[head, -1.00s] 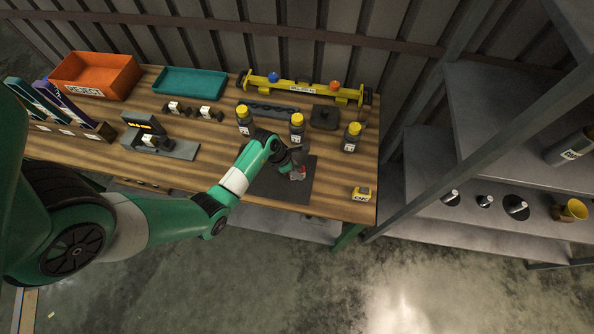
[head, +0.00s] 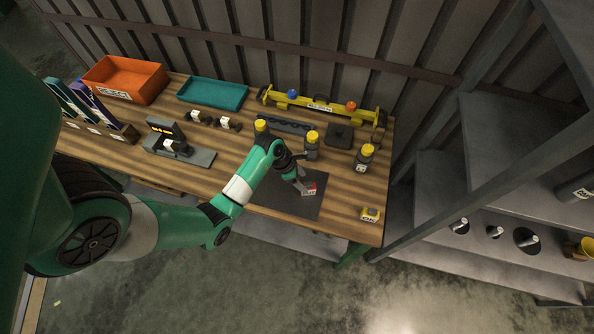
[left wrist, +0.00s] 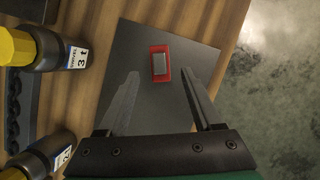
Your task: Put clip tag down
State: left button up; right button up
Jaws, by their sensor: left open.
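The clip tag (left wrist: 160,63) is a small red piece with a grey face. In the left wrist view it lies flat on the dark mat (left wrist: 130,40), and it also shows in the head view (head: 309,189). My left gripper (left wrist: 160,90) is open, its two fingers spread apart with the tag beyond and between their tips, apart from both. In the head view the left gripper (head: 301,186) is just above the mat, beside the tag. My right gripper does not show.
A small yellow block (head: 370,214) sits near the front right corner. A teal tray (head: 213,93) and orange reject bin (head: 124,80) are at the back left.

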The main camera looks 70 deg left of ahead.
pick_arm(q)
jog(key=p+v, duration=0.1)
jog(key=v, duration=0.4)
jog(key=shift+r, duration=0.3)
